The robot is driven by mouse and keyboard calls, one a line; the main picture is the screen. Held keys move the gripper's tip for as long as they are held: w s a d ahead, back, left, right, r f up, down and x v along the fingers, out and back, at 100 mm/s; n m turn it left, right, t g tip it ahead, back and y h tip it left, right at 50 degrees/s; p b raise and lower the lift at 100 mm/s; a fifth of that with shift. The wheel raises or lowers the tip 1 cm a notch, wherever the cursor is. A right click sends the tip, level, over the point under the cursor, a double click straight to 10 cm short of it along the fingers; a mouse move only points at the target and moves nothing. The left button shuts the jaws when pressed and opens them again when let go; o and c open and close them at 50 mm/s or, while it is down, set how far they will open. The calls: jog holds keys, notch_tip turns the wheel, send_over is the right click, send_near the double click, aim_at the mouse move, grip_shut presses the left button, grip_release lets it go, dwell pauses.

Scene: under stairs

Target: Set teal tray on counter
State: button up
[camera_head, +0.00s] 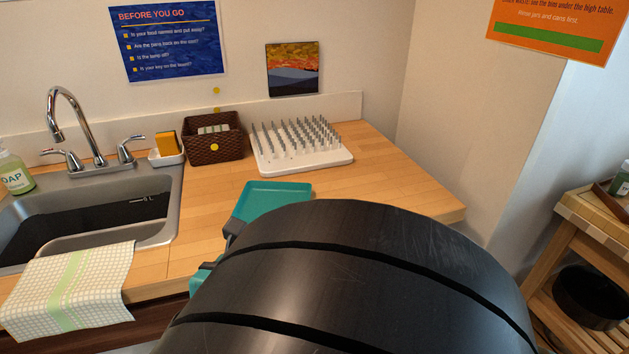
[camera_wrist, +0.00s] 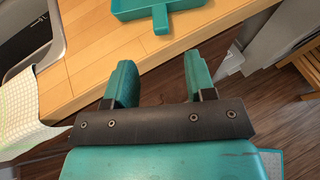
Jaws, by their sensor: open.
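The teal tray (camera_head: 272,197) lies flat on the wooden counter (camera_head: 395,185), right of the sink. My dark arm covers its near part in the head view. In the wrist view the tray (camera_wrist: 128,9) is at the top, with its short handle (camera_wrist: 161,20) pointing toward my gripper. My gripper (camera_wrist: 160,78) has teal fingers spread apart with nothing between them. It is clear of the handle, out past the counter's front edge. In the head view my arm hides most of the gripper.
Behind the tray stand a white pegged drying rack (camera_head: 300,158) and a brown woven basket (camera_head: 213,140). The sink (camera_head: 90,215) with a faucet and a checked towel (camera_head: 70,290) is at left. Counter to the right of the tray is bare. A wooden shelf (camera_head: 590,225) stands at far right.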

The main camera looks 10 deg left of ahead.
jog(key=w+d+r+m+g+h, duration=0.1)
jog(key=w+d+r+m+g, duration=0.25)
jog(key=d+m, duration=0.5)
jog(key=w+d+r+m+g+h, duration=0.1)
jog(key=w+d+r+m+g, duration=0.25)
jog(key=d+m, duration=0.5)
jog(key=s+d+r+m+g+y, duration=0.2)
jog(key=s+d+r+m+g, duration=0.1)
jog(key=s+d+m, duration=0.4)
jog(key=s+d+r+m+g+y, duration=0.2)
jog(key=s+d+r+m, duration=0.3)
jog(key=s+d, duration=0.5)
jog(key=shift+s+d+m+g, duration=0.2)
jog(key=shift+d+m+g, duration=0.45)
jog(key=shift+m, duration=0.25)
jog(key=shift+c, duration=0.7)
jog(key=shift+a, duration=0.2)
